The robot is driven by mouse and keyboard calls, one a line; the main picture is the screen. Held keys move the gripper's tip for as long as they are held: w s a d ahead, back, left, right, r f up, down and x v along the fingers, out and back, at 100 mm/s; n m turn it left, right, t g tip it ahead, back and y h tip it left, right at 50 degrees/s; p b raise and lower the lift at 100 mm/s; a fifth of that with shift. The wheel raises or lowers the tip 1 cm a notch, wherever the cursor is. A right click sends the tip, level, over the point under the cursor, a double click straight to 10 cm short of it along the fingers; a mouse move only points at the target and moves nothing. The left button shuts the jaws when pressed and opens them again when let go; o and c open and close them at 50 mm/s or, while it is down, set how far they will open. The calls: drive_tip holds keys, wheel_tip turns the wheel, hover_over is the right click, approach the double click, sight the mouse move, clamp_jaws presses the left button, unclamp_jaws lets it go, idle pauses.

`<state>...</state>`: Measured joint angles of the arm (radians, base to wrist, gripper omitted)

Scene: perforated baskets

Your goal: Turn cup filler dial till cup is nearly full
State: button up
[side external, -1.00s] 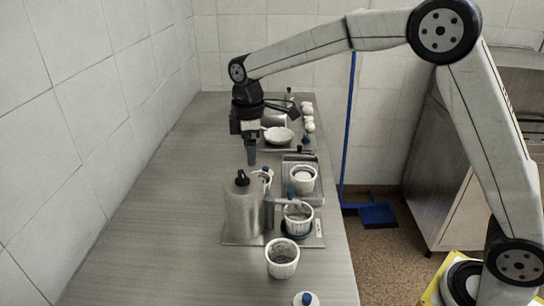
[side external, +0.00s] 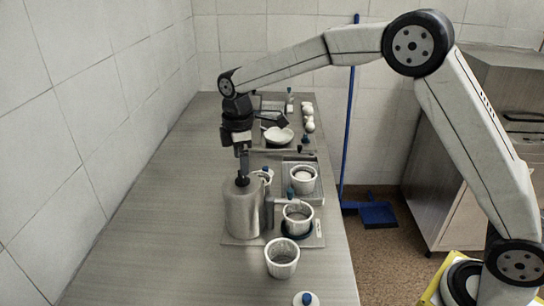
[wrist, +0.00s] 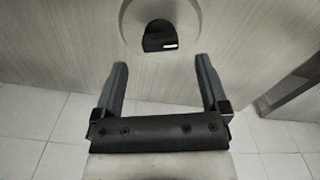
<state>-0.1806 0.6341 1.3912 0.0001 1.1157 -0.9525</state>
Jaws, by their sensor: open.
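The cup filler is a grey metal canister (side external: 244,212) on a flat plate, with a black dial (side external: 242,180) on top. In the wrist view the dial (wrist: 160,36), with a small white mark, sits on the round top ahead of the fingertips. My gripper (side external: 242,158) is just above the dial, pointing down. In the wrist view my gripper (wrist: 157,68) is open and empty, its fingers apart, not around the dial. A white perforated cup (side external: 298,218) stands on a dark blue round base beside the canister. I cannot tell its fill level.
Another white cup (side external: 282,258) stands in front of the filler plate, with a blue-knobbed white lid (side external: 306,299) nearer. Behind are a tray with a white cup (side external: 303,180), a white bowl (side external: 278,136) and several white round items (side external: 309,117). The table's left side is clear.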

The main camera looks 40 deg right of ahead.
sight(242, 178)
drive_tip(key=shift+f, duration=1.9)
clamp_jaws()
drive_tip(key=shift+m, duration=0.4)
drive_tip(key=m, duration=0.6)
drive_tip(key=shift+m, duration=0.4)
drive_tip(key=m, duration=0.4)
drive_tip(key=shift+m, duration=2.1)
